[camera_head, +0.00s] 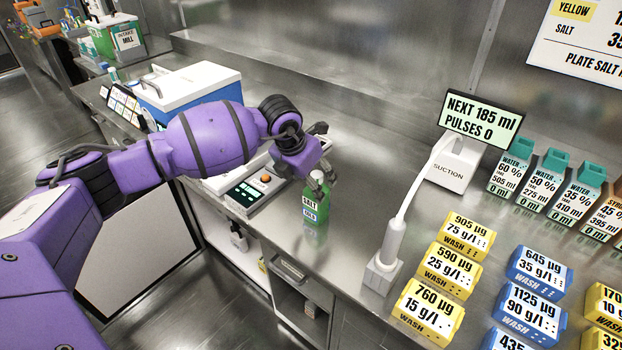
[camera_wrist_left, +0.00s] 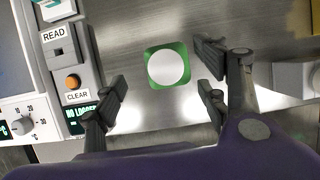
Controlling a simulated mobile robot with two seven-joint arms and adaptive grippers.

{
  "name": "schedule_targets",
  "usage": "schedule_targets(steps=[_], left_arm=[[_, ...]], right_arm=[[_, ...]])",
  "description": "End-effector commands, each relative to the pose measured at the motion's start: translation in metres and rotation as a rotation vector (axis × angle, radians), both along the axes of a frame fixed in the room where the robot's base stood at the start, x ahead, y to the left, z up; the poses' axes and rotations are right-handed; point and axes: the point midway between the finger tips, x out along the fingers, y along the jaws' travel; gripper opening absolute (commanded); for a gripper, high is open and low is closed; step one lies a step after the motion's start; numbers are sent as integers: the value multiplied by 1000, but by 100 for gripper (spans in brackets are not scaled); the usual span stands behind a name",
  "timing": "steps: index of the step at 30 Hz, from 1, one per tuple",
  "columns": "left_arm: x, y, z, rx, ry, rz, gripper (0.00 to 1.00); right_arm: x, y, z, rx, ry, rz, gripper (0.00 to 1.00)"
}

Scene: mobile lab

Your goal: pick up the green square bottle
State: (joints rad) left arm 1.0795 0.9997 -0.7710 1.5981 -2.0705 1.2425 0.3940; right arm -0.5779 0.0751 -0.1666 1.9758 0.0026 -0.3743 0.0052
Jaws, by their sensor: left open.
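The green square bottle (camera_head: 315,206) stands upright on the steel bench near its front edge, with a white cap and a label reading SALT. In the left wrist view it shows from above as a white round cap on a green square body (camera_wrist_left: 168,68). My left gripper (camera_head: 322,178) is open at the top of the bottle in the head view. In the left wrist view the open fingers (camera_wrist_left: 160,95) lie on either side of the bottle, apart from it. The right gripper is in neither view.
An instrument with an orange button (camera_head: 244,190) stands left of the bottle. A suction wand in its holder (camera_head: 384,265) and yellow wash blocks (camera_head: 429,308) stand to the right. A blue and white box (camera_head: 190,90) is behind my arm. The bench behind the bottle is clear.

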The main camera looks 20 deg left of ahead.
Motion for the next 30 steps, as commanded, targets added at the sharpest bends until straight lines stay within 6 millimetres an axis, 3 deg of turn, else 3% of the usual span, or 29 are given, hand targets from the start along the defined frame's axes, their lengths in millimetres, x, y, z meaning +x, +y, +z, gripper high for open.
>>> schedule_targets(steps=[12, 22, 30], left_arm=[[20, -14, -51, -7, 1, -2, 67], [23, -14, -58, -5, 0, -3, 67], [23, -14, -58, -6, 0, -3, 32]], right_arm=[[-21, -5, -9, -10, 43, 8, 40], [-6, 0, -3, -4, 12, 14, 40], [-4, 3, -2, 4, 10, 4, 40]])
